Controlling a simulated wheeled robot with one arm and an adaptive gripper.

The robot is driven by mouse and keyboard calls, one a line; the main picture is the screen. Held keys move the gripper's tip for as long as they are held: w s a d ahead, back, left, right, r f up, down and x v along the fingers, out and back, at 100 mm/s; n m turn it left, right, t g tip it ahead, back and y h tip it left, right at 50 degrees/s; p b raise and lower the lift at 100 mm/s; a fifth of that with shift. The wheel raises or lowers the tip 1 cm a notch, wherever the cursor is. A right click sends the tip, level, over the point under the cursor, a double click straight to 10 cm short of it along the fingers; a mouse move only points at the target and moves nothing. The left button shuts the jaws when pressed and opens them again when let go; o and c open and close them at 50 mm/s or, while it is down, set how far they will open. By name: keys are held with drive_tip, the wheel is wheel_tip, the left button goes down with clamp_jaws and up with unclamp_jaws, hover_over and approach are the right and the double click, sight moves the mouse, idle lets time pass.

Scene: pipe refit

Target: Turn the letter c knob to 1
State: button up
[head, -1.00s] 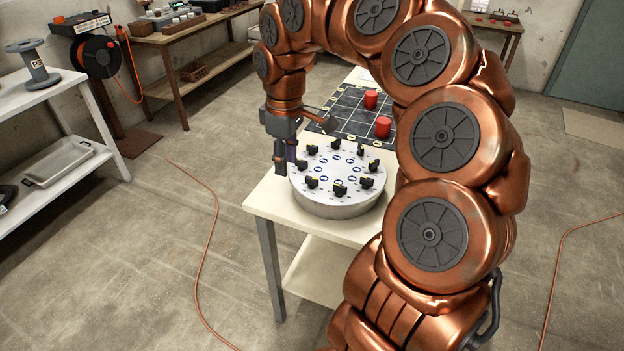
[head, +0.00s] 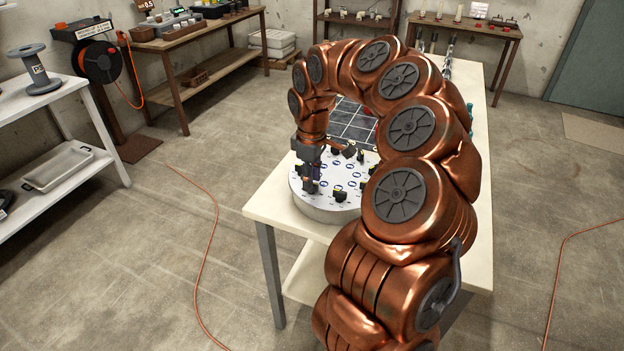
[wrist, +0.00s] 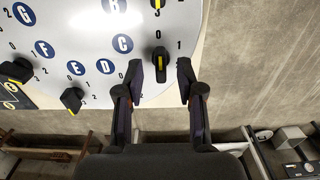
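In the wrist view the blue letter C disc (wrist: 123,43) is on a white round panel (wrist: 75,25). The black knob (wrist: 161,65) beside it has a yellow stripe and lies lengthwise up and down the picture. A 0 is printed above it and a 1 at its upper right. My gripper (wrist: 160,78) is open, with one finger on each side of this knob and a visible gap on both sides. In the head view my gripper (head: 309,180) is over the near left part of the drum-shaped panel (head: 325,212); the knob there is hard to make out.
My arm hides the panel's right side.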

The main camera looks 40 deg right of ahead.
drive_tip(key=shift+f, duration=0.6)
clamp_jaws()
